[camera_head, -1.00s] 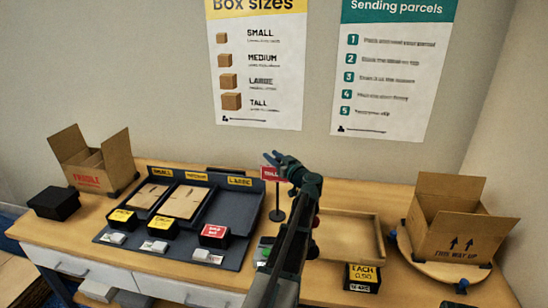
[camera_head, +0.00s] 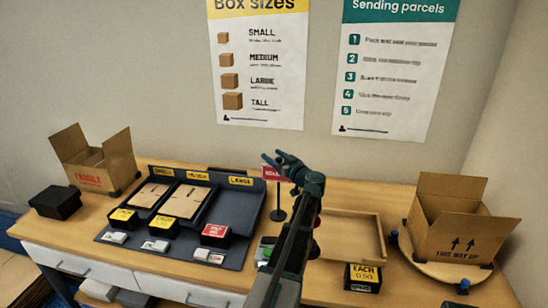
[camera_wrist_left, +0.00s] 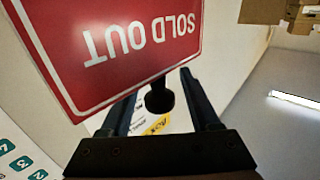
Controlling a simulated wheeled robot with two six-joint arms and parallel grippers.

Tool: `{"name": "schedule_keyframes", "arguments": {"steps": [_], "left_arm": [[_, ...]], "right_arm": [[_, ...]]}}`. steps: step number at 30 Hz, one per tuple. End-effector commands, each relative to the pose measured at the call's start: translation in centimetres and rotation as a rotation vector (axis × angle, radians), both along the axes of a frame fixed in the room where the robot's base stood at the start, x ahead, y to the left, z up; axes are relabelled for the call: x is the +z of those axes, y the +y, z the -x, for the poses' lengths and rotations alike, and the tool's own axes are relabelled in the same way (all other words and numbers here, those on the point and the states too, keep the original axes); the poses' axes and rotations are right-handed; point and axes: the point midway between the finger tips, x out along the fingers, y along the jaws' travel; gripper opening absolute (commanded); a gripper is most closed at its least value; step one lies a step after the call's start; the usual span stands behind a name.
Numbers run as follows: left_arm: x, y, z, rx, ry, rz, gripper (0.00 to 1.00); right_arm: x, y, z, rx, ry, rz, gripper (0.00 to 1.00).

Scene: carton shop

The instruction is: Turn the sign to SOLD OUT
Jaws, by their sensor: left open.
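The sign (camera_head: 271,173) is a small red plate with white letters on a dark post with a round base, standing behind the middle of the table. In the head view its right part is hidden by my left gripper (camera_head: 272,160). In the left wrist view the red sign (camera_wrist_left: 120,40) shows large, reading SOLD OUT upside down. My left gripper is open; its fingers (camera_wrist_left: 158,85) reach up beside the sign's lower edge. A dark round knob shows between them; I cannot tell whether anything touches. My right gripper is not in view.
A dark tray (camera_head: 238,205) with several compartments holds flat cartons, left of the sign. An empty wooden tray (camera_head: 381,240) lies to the right. Open cartons stand at the left (camera_head: 92,165) and on a round turntable (camera_head: 425,265) at the right. A yellow-labelled block (camera_head: 362,278) stands in front.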

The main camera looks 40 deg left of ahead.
Motion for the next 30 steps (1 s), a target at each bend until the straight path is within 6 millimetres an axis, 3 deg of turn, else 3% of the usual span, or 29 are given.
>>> {"name": "schedule_keyframes", "arguments": {"steps": [7,21,30], "left_arm": [[0.0,-2.1,0.6,-0.003,0.000,0.000,0.63],[0.0,-11.3,2.8,-0.002,0.000,0.000,0.63],[0.0,-13.4,3.1,-0.001,0.000,0.000,0.63]], "right_arm": [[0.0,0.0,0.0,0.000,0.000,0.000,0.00],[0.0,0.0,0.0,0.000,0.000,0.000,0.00],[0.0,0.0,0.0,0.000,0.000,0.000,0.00]]}}
